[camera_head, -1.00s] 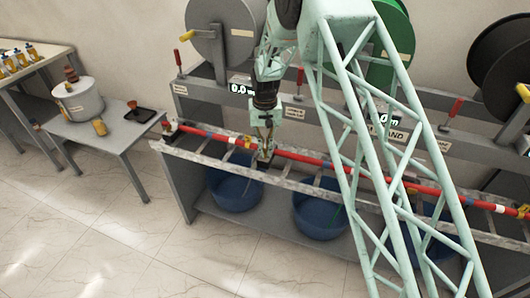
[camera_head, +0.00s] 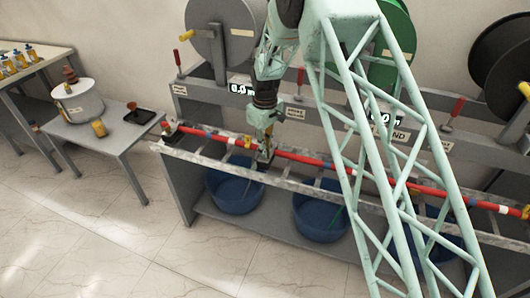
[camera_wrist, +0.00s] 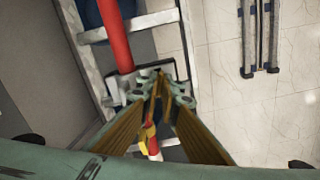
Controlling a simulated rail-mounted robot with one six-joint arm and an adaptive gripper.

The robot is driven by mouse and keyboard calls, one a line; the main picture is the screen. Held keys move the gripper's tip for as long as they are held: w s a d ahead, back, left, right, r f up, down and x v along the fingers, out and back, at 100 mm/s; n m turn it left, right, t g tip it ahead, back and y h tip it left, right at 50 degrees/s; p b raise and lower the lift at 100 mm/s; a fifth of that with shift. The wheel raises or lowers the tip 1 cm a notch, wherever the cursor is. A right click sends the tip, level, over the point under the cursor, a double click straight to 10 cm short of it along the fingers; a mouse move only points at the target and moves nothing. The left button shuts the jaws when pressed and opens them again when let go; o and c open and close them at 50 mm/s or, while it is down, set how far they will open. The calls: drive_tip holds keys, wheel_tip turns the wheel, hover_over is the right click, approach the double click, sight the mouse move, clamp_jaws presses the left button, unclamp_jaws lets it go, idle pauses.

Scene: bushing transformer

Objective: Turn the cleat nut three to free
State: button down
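A red cable (camera_head: 315,160) runs along the ladder-like metal rack (camera_head: 215,162); it also shows in the wrist view (camera_wrist: 114,35). A dark cleat (camera_wrist: 139,80) with metal parts crosses the cable under my fingertips. My gripper (camera_head: 266,157) points down at this cleat, left of centre in the head view. In the wrist view my gripper (camera_wrist: 162,84) has its two brown-faced fingers close together at the tips, over the cleat. The nut is hidden or too small to make out, so I cannot tell whether the fingers hold it.
Blue tubs (camera_head: 235,190) stand under the rack. Cable drums (camera_head: 225,32) and red-handled levers (camera_head: 178,60) are behind it. A small grey table (camera_head: 120,150) at the left bears a pot (camera_head: 78,100) and a dark tray (camera_head: 139,116). The tiled floor in front is clear.

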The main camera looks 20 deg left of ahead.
drive_tip(key=shift+n, duration=2.1)
drive_tip(key=c, duration=2.9)
unclamp_jaws()
drive_tip(key=shift+r, duration=0.15)
drive_tip(key=shift+r, duration=5.8)
drive_tip(key=shift+d+r, duration=0.1)
